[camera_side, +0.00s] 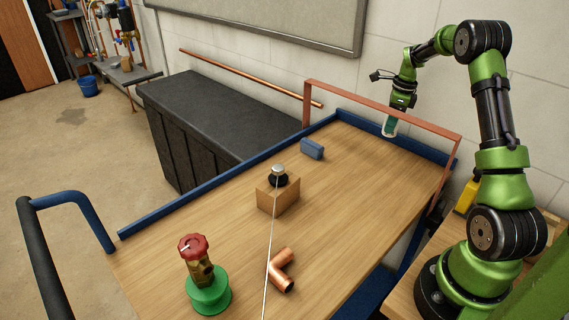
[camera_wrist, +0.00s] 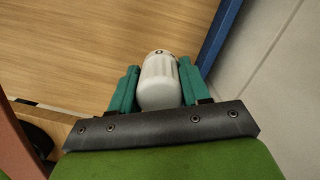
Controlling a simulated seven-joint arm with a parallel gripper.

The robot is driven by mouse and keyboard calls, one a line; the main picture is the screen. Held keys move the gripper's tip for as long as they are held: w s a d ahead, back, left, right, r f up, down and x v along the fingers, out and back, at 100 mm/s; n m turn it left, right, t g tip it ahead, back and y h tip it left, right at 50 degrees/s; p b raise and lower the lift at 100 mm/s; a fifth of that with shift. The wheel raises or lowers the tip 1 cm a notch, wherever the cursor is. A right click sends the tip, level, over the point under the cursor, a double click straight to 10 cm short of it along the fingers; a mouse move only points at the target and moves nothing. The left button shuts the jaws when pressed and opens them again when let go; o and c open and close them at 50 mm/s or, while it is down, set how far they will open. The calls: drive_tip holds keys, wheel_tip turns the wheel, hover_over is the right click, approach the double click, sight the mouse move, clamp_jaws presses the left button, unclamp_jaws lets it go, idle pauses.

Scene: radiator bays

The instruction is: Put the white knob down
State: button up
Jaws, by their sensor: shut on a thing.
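The white knob (camera_wrist: 160,82) is ribbed and sits between the two teal fingers of my gripper (camera_wrist: 158,88) in the wrist view. My gripper is shut on it. In the side view my gripper (camera_side: 390,122) is at the far right end of the wooden cart top, by the blue rim and the copper-coloured rail. The white knob (camera_side: 389,128) shows there as a small pale shape at the fingertips. It looks held above the wood, but I cannot tell the gap.
A wooden block (camera_side: 278,197) with a black and silver piece on top stands mid-cart. A blue block (camera_side: 312,149) lies near the back rim. Wood between is clear.

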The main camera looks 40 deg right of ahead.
wheel_tip(320, 180, down, 7)
drive_tip(key=shift+r, duration=0.1)
idle(0.4)
drive_tip(key=o, duration=1.1)
drive_tip(key=shift+f, duration=0.2)
drive_tip(key=shift+r, duration=0.15)
drive_tip(key=r, duration=0.4)
drive_tip(key=s+r, duration=0.1)
drive_tip(key=r, duration=0.6)
drive_tip(key=shift+s+d+r, duration=0.15)
drive_tip(key=shift+d+r, duration=0.15)
drive_tip(key=shift+r, duration=0.25)
